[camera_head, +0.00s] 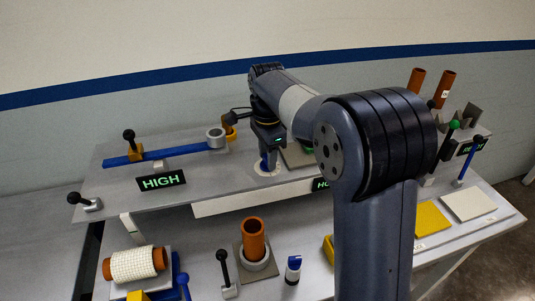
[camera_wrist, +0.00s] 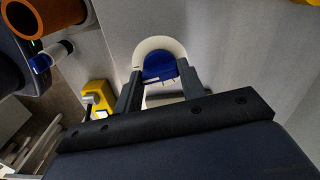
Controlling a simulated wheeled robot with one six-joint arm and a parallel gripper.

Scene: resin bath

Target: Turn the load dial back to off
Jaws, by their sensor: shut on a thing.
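The load dial is a blue knob (camera_wrist: 158,68) on a round white base, seen between my fingers in the wrist view. In the head view its white base (camera_head: 267,172) sits on the raised grey shelf, right of the lit HIGH sign (camera_head: 161,181). My gripper (camera_wrist: 161,76) is shut on the blue knob, one finger on each side. In the head view my gripper (camera_head: 267,153) points down onto the dial and hides much of it. I cannot read the dial's setting or any off mark.
A blue bar with a black-knobbed lever (camera_head: 130,140) lies left on the shelf. Another sign (camera_head: 320,184) is partly behind my arm. Below are a brown tube (camera_head: 253,238), a white-wrapped roll (camera_head: 138,264) and small levers. Yellow and pale plates (camera_head: 468,205) lie at right.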

